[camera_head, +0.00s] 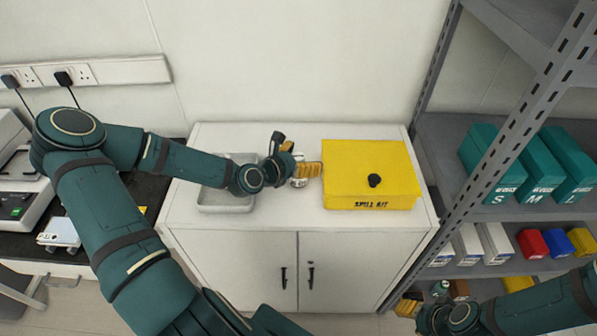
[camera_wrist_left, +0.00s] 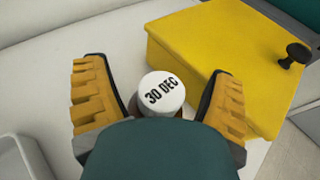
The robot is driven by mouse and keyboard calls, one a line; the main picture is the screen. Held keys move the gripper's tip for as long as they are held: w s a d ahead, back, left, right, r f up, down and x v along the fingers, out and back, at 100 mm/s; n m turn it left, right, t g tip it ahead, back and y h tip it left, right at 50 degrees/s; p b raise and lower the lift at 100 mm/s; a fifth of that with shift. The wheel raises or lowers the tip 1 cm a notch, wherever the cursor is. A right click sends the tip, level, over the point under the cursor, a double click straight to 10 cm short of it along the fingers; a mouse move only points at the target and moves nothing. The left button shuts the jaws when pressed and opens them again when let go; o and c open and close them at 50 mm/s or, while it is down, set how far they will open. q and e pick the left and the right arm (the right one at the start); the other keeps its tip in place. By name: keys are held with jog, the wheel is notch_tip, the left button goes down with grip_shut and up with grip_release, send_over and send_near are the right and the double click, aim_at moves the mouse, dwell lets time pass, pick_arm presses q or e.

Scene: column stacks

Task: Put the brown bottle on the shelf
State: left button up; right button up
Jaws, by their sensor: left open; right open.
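A bottle with a white cap marked "30 DEC" (camera_wrist_left: 162,92) stands on the white cabinet (camera_head: 235,135). Only a sliver of brown shows below the cap in the left wrist view; the rest is hidden. In the head view its white part (camera_head: 299,183) shows beside my left gripper (camera_head: 298,161). The left gripper is open, with one yellow-padded finger on each side of the bottle and gaps beside the cap. My right gripper (camera_head: 408,304) is open at the bottom right, low in front of the shelf. The grey metal shelf (camera_head: 436,140) stands at the right.
A yellow spill kit box (camera_head: 350,170) with a black knob sits close right of the bottle. A metal tray (camera_head: 222,208) lies left. Teal boxes (camera_head: 540,178) fill the shelf's right part; its left part looks clear. A perforated post (camera_head: 520,125) stands in front.

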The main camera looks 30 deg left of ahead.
pick_arm(q)
grip_shut()
dwell(0.5)
